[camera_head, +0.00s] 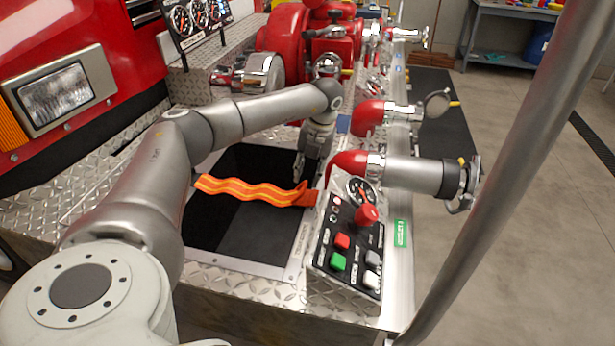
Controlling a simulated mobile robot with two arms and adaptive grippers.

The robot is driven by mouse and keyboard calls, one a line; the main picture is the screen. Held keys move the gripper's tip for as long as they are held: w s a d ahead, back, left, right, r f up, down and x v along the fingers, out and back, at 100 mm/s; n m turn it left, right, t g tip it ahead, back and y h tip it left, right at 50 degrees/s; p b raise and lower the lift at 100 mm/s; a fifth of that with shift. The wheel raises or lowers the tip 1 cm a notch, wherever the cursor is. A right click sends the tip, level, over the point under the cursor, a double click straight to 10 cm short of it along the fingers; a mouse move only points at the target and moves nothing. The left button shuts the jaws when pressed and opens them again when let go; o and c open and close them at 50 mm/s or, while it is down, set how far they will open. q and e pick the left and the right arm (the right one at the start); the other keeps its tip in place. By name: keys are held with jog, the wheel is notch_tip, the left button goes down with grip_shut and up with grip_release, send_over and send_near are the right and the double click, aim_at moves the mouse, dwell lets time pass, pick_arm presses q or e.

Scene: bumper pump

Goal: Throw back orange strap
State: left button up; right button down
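The orange strap (245,190) with yellow lines lies wavy across a black recessed compartment (235,235) in the bumper. Its right end is bunched up beside the control panel (345,245). My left arm reaches in from the left and bends down over the compartment's far right corner. My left gripper (304,176) points down, with its fingertips just above or at the strap's right end. The fingers are small and dark here, so whether they touch or grip the strap is unclear. My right gripper is not in view.
Red pipe fittings with a silver outlet (415,175) stand right of the gripper. The panel carries a red knob (367,214) and several buttons. A red pump (300,40) stands behind. A thick grey bar (510,170) crosses the right side; open floor (540,200) lies beyond.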

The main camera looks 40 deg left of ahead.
pick_arm(q)
jog(key=shift+s+a+f, duration=0.15)
jog(key=shift+a+f, duration=0.05)
jog(key=shift+f, duration=0.9)
grip_shut()
